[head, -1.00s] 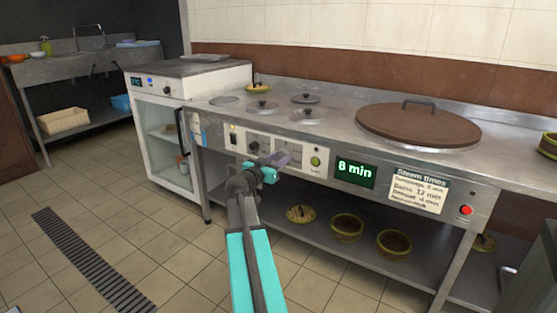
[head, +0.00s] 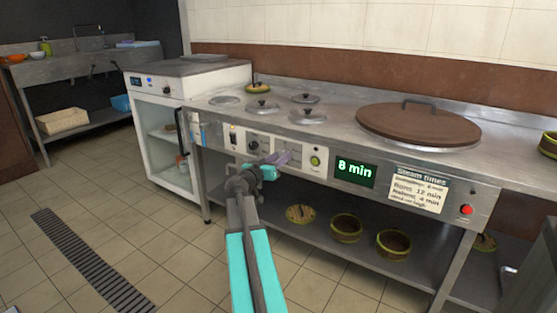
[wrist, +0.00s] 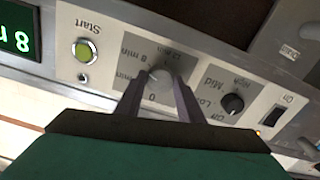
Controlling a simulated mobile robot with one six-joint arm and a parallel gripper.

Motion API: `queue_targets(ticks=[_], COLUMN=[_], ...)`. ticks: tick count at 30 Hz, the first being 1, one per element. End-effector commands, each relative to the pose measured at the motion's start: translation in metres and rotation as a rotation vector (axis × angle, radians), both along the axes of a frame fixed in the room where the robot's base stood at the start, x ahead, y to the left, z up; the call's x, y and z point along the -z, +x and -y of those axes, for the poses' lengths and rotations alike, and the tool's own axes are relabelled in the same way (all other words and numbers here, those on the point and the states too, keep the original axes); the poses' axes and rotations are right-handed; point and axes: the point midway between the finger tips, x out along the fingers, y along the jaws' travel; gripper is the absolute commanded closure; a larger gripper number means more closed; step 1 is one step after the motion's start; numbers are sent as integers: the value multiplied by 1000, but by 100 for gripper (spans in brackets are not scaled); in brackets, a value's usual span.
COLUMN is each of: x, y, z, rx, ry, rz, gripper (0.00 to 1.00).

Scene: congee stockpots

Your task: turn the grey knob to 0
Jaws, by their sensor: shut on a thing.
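The grey knob (wrist: 159,86) sits on a light dial plate on the stove's front panel. In the wrist view, which is upside down, the plate shows 0, 8 min and 12 min. My gripper (wrist: 161,77) is shut on the knob, one finger on each side. The knob's pointer is too blurred to read. In the head view my gripper (head: 285,157) reaches the panel and hides the knob. The green display (head: 355,171) reads 8 min.
A black knob (wrist: 233,103) marked Mid and High and a black switch (wrist: 273,116) are on one side of the grey knob. The green Start button (wrist: 83,50) is on the other. A red button (head: 466,210) is at the panel's right end.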

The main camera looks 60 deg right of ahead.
Motion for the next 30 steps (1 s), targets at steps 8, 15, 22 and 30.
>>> queue_targets(ticks=[8,15,22,30], x=[-2,-3,-4,-6], y=[-2,-2,-2,-3], z=[2,2,2,2], rx=[2,3,3,4], ry=[-2,1,3,5], rz=[-218,-437,-656,-912], gripper=[88,88,88,88])
